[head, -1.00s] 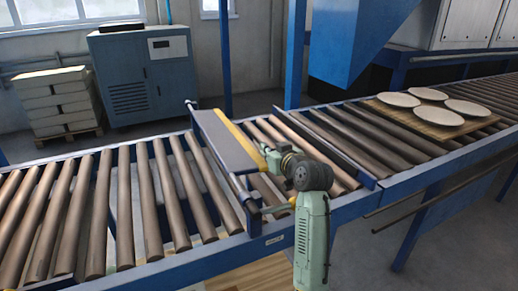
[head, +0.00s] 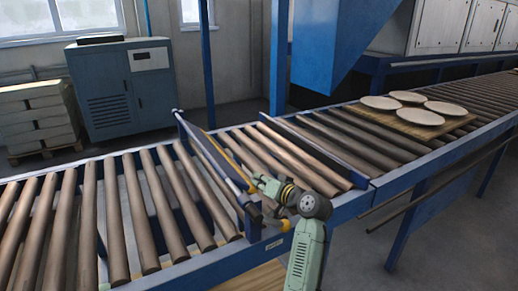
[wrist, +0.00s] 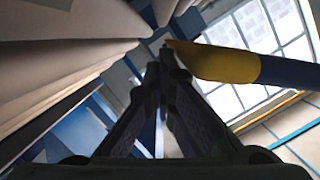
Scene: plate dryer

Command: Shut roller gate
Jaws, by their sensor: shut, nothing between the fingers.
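The roller gate (head: 208,150) is a long, thin panel with a yellow edge, standing steeply across the roller conveyor in the head view. A short bar with a yellow end (head: 285,226) shows near its front end. My gripper (head: 256,179) is beside the gate's right face near the front end, partly hidden by my wrist. In the wrist view my gripper's dark fingers (wrist: 166,55) are together and empty. A rounded yellow part on a dark blue bar (wrist: 225,65) lies just right of the fingertips; I cannot tell whether they touch.
Brown rollers (head: 140,210) extend on both sides of the gate within a blue frame (head: 350,207). A wooden board (head: 415,128) with several round plates rests on the rollers at right. A grey-blue cabinet (head: 125,90) and stacked sacks (head: 38,118) stand behind.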

